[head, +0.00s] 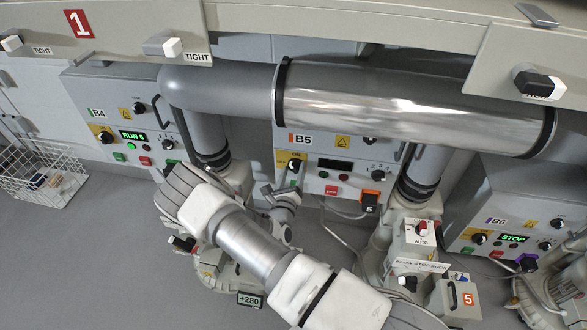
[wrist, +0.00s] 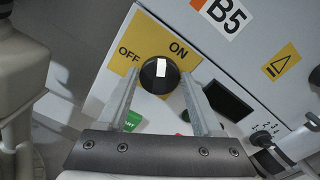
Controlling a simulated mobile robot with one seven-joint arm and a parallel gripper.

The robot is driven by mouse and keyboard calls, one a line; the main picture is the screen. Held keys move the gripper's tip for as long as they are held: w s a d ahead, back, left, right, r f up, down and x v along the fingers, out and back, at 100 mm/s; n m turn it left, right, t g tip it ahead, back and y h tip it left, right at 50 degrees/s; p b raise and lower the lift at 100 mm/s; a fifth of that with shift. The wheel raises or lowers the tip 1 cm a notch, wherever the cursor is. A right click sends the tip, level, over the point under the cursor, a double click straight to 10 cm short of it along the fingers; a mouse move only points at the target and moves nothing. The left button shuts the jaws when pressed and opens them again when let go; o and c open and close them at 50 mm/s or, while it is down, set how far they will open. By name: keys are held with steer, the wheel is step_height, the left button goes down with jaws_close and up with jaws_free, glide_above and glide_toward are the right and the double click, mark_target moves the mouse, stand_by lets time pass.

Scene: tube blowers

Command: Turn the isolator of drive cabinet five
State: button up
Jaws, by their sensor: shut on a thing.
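Drive cabinet B5 (head: 345,146) is a light grey box under the big pipe in the head view. Its isolator is a black round knob (wrist: 149,82) with a white mark, on a yellow plate (wrist: 152,40) lettered OFF and ON. The white mark points up in the wrist view, between the two words and nearer ON. My gripper (wrist: 160,78) has one finger on each side of the knob and is shut on it. In the head view my gripper (head: 292,182) is at the cabinet's left side and partly covers it. The dark display (wrist: 228,101) shows no text.
Cabinet B4 (head: 107,92) reads RUN at left; cabinet B6 (head: 550,195) reads STOP at right. A pipe (head: 410,105) crosses above B5. A selector box (head: 420,231) stands in front. Open floor lies at lower left.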

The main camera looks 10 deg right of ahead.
steer(key=n+p, duration=0.2)
steer(key=n, duration=0.4)
steer(key=shift+a+f+n, duration=0.1)
steer(key=shift+n, duration=0.2)
steer(key=n, duration=0.5)
steer(key=shift+f+p, duration=0.2)
steer(key=shift+p, duration=0.1)
steer(key=shift+n, duration=0.3)
steer(key=o, duration=1.4)
steer(key=shift+c, duration=0.2)
steer(key=shift+s, duration=0.1)
steer(key=p+v, duration=0.2)
steer(key=v, duration=1.5)
steer(key=shift+p, duration=0.35)
steer(key=shift+s+a, duration=0.15)
